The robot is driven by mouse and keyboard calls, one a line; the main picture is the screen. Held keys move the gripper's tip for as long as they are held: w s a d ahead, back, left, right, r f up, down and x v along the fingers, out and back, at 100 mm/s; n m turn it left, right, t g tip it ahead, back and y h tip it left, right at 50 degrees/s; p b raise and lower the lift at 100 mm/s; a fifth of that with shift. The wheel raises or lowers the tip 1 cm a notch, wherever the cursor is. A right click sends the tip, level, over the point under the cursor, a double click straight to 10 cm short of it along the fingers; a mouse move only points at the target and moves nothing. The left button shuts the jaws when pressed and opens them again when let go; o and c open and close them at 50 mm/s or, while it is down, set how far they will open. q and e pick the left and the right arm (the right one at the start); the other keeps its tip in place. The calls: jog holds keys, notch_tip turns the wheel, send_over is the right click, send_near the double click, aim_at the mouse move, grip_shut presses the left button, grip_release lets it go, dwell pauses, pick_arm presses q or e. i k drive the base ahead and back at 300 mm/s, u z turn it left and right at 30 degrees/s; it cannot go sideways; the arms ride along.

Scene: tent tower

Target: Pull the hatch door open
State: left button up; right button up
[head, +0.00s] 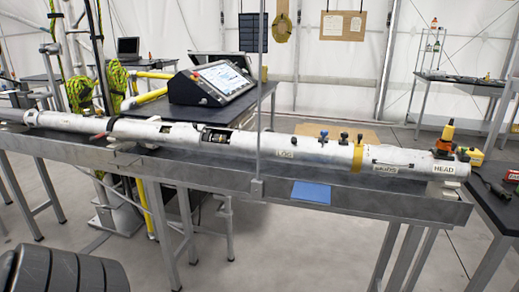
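A long silvery tube (265,145) lies on a metal bench, from far left to near right, with "LOG" and "HEAD" labels. A dark rectangular opening (217,137) shows in its side left of the middle, with parts inside. A smaller dark opening (166,129) is further left. A dark, handle-like bar (391,165) lies along the tube near the right end, right of a yellow band (357,157). I cannot tell for certain which part is the hatch door. Neither of my grippers is in view.
The metal bench (300,188) has a blue sheet (310,193) on its near side. A thin vertical pole (260,90) stands at the bench middle. A tilted screen console (215,82) is on a dark table behind. An orange-topped device (445,138) sits at the right end.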

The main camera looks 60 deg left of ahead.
aim_at(271, 141)
jog(key=u, duration=1.65)
